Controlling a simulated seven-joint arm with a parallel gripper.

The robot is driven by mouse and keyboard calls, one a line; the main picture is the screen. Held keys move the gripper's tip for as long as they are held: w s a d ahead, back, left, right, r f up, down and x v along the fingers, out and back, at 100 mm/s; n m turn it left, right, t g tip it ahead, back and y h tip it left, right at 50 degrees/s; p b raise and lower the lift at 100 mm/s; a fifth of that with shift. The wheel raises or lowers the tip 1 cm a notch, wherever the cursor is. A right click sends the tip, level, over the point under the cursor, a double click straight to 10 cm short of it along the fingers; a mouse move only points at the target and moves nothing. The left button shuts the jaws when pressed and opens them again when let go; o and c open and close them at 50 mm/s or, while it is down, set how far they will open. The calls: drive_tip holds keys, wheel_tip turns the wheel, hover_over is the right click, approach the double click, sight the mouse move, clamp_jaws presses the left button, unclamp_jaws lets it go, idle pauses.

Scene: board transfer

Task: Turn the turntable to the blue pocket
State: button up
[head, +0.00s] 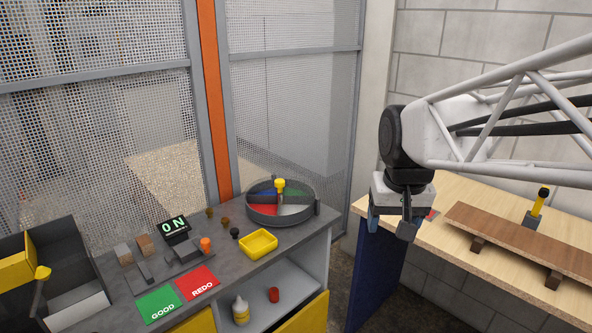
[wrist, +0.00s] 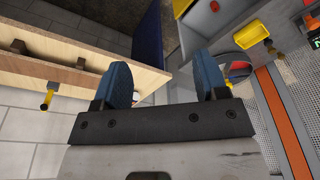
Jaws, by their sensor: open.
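The turntable (head: 281,220) is a round grey dish on the far right part of the grey bench. Its pockets show blue (head: 263,191) at the back left, green (head: 298,191) at the back right, red (head: 264,209) at the front left and white at the front right. A yellow knob (head: 280,185) stands at its centre. My gripper (head: 390,227) is open and empty, well right of the turntable, above the gap between bench and wooden table. In the wrist view my gripper's blue fingers (wrist: 164,78) are apart, and the right finger partly hides the turntable.
A yellow tray (head: 258,242), an orange knob (head: 205,244), an ON display (head: 174,227), and GOOD and REDO pads (head: 197,283) are on the bench. Mesh fencing (head: 290,110) stands behind. A wooden table (head: 455,260) with a raised board (head: 520,240) is at right.

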drive_tip(key=w+a+r, duration=0.1)
drive_tip(key=w+a, duration=0.1)
drive_tip(key=w, duration=0.5)
drive_tip(key=w+a+r, duration=0.1)
drive_tip(key=w+a, duration=0.1)
drive_tip(key=w, duration=0.5)
drive_tip(key=g, duration=0.2)
hover_over(280, 180)
drive_tip(key=f, duration=1.4)
drive_tip(key=shift+s+d+f, duration=0.2)
drive_tip(key=shift+s+f, duration=0.15)
drive_tip(key=shift+s, duration=0.05)
drive_tip(key=shift+w+a+f, duration=0.25)
drive_tip(key=shift+f, duration=0.1)
drive_tip(key=shift+f, duration=3.8)
